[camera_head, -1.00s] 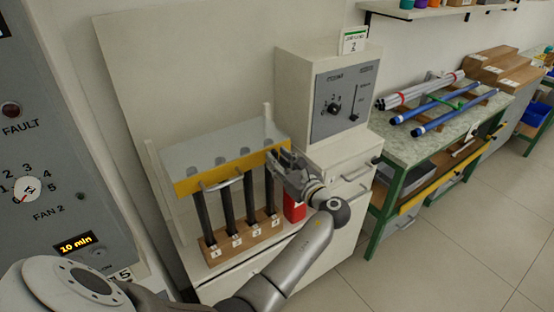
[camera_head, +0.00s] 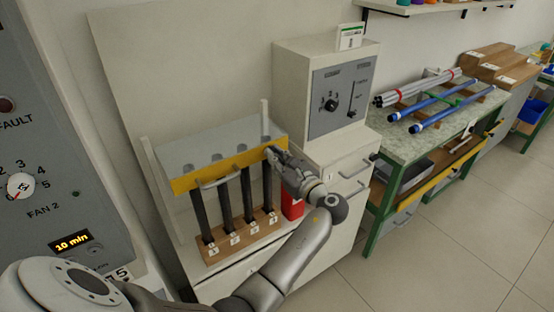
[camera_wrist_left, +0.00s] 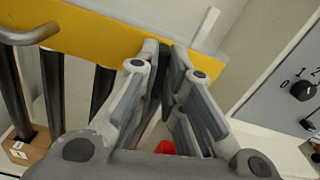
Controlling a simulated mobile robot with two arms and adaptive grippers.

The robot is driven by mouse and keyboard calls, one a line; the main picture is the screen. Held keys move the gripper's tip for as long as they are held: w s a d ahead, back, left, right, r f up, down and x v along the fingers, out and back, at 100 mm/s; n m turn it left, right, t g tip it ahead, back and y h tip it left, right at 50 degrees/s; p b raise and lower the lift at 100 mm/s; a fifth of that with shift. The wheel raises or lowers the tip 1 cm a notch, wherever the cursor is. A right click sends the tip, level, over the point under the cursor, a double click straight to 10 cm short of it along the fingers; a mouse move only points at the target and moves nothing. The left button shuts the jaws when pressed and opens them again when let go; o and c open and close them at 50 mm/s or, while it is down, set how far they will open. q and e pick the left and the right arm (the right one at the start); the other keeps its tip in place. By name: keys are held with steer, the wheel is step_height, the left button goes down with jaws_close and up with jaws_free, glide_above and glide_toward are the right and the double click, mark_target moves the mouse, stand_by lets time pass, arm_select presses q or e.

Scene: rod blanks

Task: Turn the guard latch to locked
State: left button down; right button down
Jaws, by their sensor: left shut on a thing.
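The guard is a grey panel with a yellow front bar (camera_head: 185,183) and a metal handle (camera_head: 222,182). The yellow bar also fills the upper left of the left wrist view (camera_wrist_left: 100,32). My left gripper (camera_head: 270,152) is at the right end of this bar. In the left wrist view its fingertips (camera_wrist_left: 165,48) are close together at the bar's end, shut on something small. The guard latch cannot be made out; the fingers cover that spot, so its angle is not readable. My right gripper is not in view.
Dark rods stand below the bar in a numbered wooden block (camera_head: 240,240). A red container (camera_head: 292,206) is just below my gripper. A control box (camera_head: 343,100) with a knob stands to the right. A bench with blue tubes (camera_head: 445,108) is farther right.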

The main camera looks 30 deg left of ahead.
arm_select(q)
steer(key=shift+s+a+f+n+b, duration=0.1)
steer(key=shift+f+n+b, duration=0.05)
steer(key=shift+n+b, duration=3.5)
steer(key=shift+s+f+n+b, duration=0.15)
steer(key=shift+n+b, duration=2.75)
steer(key=shift+n, duration=1.45)
steer(key=c, duration=1.5)
jaws_free()
steer(key=shift+c, duration=0.2)
